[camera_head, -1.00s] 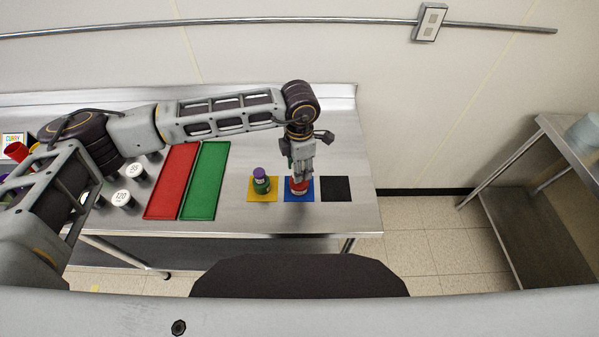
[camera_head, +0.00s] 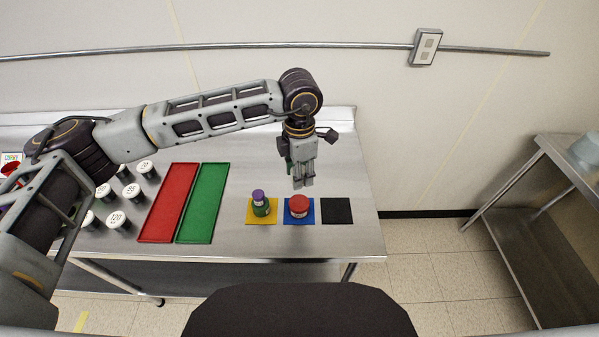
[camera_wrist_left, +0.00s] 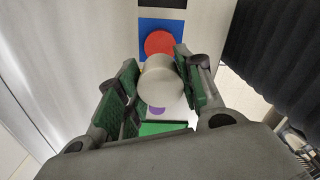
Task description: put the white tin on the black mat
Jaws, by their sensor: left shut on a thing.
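My left gripper (camera_head: 303,180) is in the air over the back side of the mats, pointing down. In the left wrist view, it (camera_wrist_left: 160,92) is shut on the white tin (camera_wrist_left: 160,82), a pale round cylinder between the green finger pads. In the head view I cannot clearly tell the tin from the grey fingers. The black mat (camera_head: 337,211) lies bare at the right end of the row of mats, and its edge also shows in the left wrist view (camera_wrist_left: 162,4). My right gripper is in neither view.
A red-lidded tin (camera_head: 299,206) stands on the blue mat (camera_head: 300,222). A purple-capped green bottle (camera_head: 260,205) stands on the yellow mat (camera_head: 249,218). Green (camera_head: 203,203) and red (camera_head: 167,203) trays lie left, beside several white-lidded jars. The table ends right of the black mat.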

